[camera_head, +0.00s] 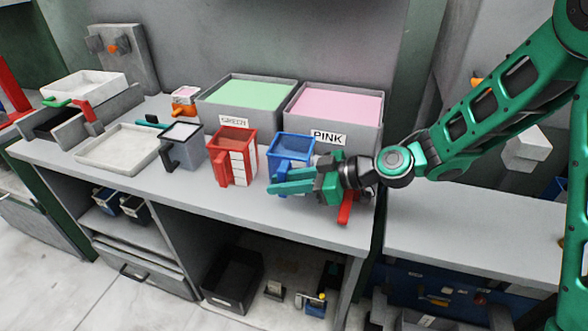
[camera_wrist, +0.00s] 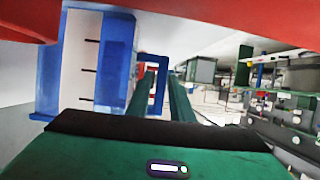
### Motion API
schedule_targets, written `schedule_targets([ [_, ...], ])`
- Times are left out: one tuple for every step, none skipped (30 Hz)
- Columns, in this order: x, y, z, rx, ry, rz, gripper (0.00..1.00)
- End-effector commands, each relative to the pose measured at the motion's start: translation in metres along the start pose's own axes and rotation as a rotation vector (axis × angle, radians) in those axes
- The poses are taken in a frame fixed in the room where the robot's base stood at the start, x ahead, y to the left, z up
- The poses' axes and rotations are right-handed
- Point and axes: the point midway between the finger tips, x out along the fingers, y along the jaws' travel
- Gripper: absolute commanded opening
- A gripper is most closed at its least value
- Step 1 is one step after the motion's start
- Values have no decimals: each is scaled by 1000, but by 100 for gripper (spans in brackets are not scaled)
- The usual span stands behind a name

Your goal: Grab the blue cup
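The blue cup (camera_head: 291,149) stands upright on the bench in front of the pink bin. In the wrist view the blue cup (camera_wrist: 117,62) is at the left, with a white marked panel and a square loop handle (camera_wrist: 158,64). My gripper (camera_head: 277,182) reaches in from the right, its green fingers pointing left along the cup's near side. In the wrist view my gripper (camera_wrist: 160,83) is open, with the handle showing between and just beyond the two fingers. I cannot tell whether a finger touches the handle. The cup's lower part is partly hidden by the fingers.
A red cup (camera_head: 232,152) and a grey cup (camera_head: 183,145) stand to the left. The green bin (camera_head: 247,101) and pink bin (camera_head: 335,110) are behind. A red object (camera_head: 347,208) lies under my gripper near the bench edge. A white tray (camera_head: 117,164) is further left.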

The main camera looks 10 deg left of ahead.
Motion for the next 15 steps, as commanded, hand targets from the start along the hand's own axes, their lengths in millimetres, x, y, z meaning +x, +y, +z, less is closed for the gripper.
schedule_targets([
  [1, 0, 0, 0, 0, 0, 20],
  [1, 0, 0, 0, 0, 0, 20],
  [1, 0, 0, 0, 0, 0, 20],
  [1, 0, 0, 0, 0, 0, 20],
  [1, 0, 0, 0, 0, 1, 20],
  [1, 0, 0, 0, 0, 1, 20],
  [1, 0, 0, 0, 0, 1, 16],
  [1, 0, 0, 0, 0, 1, 8],
  [1, 0, 0, 0, 0, 1, 0],
  [1, 0, 0, 0, 0, 1, 0],
  [1, 0, 0, 0, 0, 1, 0],
  [0, 0, 0, 0, 0, 1, 0],
  [0, 0, 0, 0, 0, 1, 0],
  [0, 0, 0, 0, 0, 1, 0],
  [0, 0, 0, 0, 0, 1, 0],
])
